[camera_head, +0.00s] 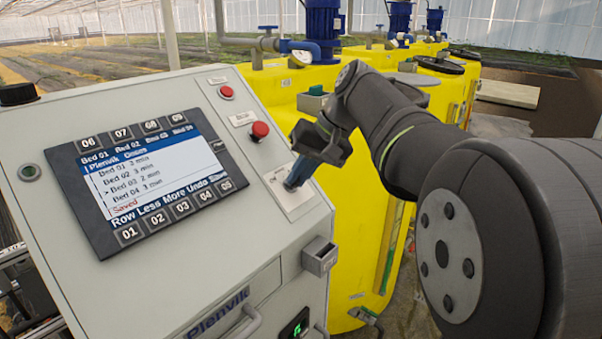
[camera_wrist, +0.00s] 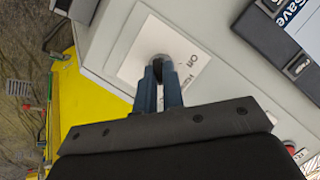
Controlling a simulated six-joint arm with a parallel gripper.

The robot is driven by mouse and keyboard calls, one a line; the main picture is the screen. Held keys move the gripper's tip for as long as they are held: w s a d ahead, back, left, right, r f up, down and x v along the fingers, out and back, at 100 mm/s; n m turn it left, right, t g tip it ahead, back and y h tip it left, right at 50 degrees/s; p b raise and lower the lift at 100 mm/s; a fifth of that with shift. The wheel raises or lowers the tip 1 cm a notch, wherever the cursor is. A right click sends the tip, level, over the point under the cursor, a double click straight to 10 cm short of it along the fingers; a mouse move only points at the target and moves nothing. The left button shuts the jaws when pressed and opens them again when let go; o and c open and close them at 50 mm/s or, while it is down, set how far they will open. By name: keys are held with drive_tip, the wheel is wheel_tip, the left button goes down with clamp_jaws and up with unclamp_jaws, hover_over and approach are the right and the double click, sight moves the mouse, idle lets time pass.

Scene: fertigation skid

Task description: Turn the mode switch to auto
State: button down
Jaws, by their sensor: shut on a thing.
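The mode switch (camera_wrist: 162,59) is a dark knob on a white plate on the grey sloping panel, mostly hidden between my fingertips in the wrist view. Lettering that seems to read "Off" is on the plate beside the knob; which way the knob points is hidden. My gripper (camera_head: 291,186) reaches the plate from the upper right, its blue-grey fingers shut on the knob. It also shows in the wrist view (camera_wrist: 158,72).
A display (camera_head: 143,177) with numbered buttons fills the panel's left, showing a bed list and "Saved". A red button (camera_head: 260,130) sits just above the switch plate, and a smaller red one (camera_head: 226,92) higher up. Yellow tanks (camera_head: 345,215) with blue pumps stand behind.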

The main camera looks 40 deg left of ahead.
drive_tip(key=shift+f+m, duration=0.2)
drive_tip(key=shift+m, duration=0.1)
drive_tip(key=c, duration=1.5)
unclamp_jaws()
drive_tip(key=shift+c, duration=0.2)
drive_tip(key=shift+r, duration=0.1)
drive_tip(key=shift+r, duration=0.1)
drive_tip(key=v, duration=1.7)
drive_tip(key=shift+w+d, duration=0.1)
drive_tip(key=shift+d, duration=0.05)
drive_tip(key=x, duration=1.7)
drive_tip(key=shift+a, duration=0.2)
